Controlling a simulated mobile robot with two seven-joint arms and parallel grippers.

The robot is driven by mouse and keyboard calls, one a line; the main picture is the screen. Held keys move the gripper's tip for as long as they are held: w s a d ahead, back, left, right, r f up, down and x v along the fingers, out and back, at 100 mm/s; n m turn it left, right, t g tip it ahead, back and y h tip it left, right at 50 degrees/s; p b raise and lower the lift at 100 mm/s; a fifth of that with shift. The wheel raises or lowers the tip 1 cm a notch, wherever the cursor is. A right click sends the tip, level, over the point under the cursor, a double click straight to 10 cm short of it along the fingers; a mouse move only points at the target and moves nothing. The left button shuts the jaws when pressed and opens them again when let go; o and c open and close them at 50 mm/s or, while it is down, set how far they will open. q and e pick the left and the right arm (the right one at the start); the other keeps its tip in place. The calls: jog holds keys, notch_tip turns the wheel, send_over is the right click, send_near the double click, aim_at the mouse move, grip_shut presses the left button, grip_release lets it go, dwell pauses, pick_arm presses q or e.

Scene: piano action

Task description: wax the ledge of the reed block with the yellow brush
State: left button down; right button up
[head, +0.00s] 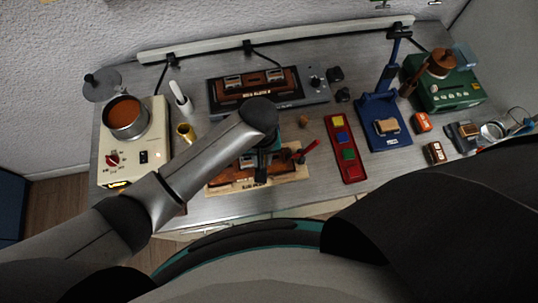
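A wooden block assembly (228,178) on a pale labelled base lies at the front middle of the bench in the head view; it may be the reed block. My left arm reaches over it, and my dark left gripper (262,168) is low over its middle. The arm hides part of the block and its ledge. The fingers are too small and dark to show whether they are open or hold anything. I cannot make out a yellow brush for certain; a yellow piece (338,121) lies in the red tray (352,175).
A dark device (300,104) is behind. A blue stand (385,115) and green machine (455,95) stand right. A red stick (310,148) juts up beside the block.

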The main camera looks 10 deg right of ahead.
pick_arm(q)
jog(key=shift+s+a+f, duration=0.1)
jog(key=shift+a+f, duration=0.05)
jog(key=shift+a, duration=0.15)
jog(key=shift+a, duration=1.5)
jog(key=shift+a+r, duration=0.15)
jog(key=shift+a, duration=0.6)
jog(key=shift+a+r, duration=0.15)
jog(key=shift+a, duration=0.55)
jog(key=shift+w+a+f, duration=0.1)
jog(key=shift+w+a, duration=0.05)
jog(key=shift+a, duration=0.65)
jog(key=shift+w+a+f, duration=0.1)
jog(key=shift+a, duration=0.7)
jog(key=shift+a, duration=0.1)
jog(key=shift+a+f, duration=0.1)
jog(key=shift+a, duration=1.45)
